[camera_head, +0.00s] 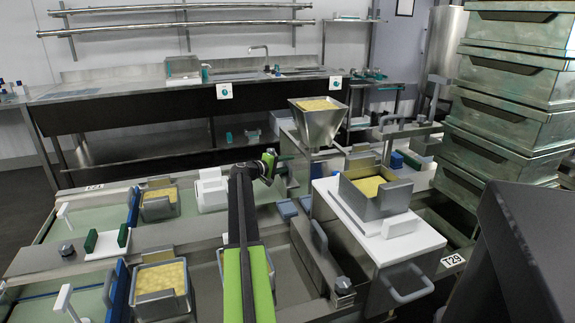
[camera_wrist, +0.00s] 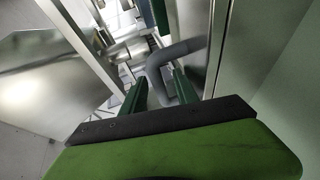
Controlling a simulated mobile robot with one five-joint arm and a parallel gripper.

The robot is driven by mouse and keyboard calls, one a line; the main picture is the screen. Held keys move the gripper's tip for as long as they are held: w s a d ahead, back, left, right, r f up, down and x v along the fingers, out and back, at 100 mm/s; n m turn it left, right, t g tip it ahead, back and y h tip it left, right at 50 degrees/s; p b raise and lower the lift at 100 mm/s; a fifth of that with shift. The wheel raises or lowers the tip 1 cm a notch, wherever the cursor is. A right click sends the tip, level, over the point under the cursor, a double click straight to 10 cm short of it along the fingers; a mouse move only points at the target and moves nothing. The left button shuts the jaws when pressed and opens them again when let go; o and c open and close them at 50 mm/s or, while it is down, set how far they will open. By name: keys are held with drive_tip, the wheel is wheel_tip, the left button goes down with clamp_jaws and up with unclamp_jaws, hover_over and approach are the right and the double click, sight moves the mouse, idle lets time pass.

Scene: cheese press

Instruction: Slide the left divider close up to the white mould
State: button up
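The white mould (camera_head: 212,193) stands left of my arm on the steel bench. A blue upright divider (camera_head: 134,207) with a grey handle stands farther left, with a steel curd-filled mould between them. A second blue divider (camera_head: 119,290) stands nearer at the lower left; I cannot tell which one is the left divider. My gripper (camera_head: 285,157) is right of the white mould, partly hidden behind its own arm in the head view. In the wrist view my gripper (camera_wrist: 161,91) has its green fingers apart. A bent grey handle (camera_wrist: 168,62) shows beyond and between them; contact is unclear.
Steel moulds with yellow curd (camera_head: 160,203) (camera_head: 160,279) stand beside the blue dividers. A steel hopper (camera_head: 320,122) and a white-topped block (camera_head: 372,225) stand right of my arm. Stacked steel bins (camera_head: 510,110) fill the far right. Pale green bench surface lies left of the dividers.

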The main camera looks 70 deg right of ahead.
clamp_jaws()
idle(1.3)
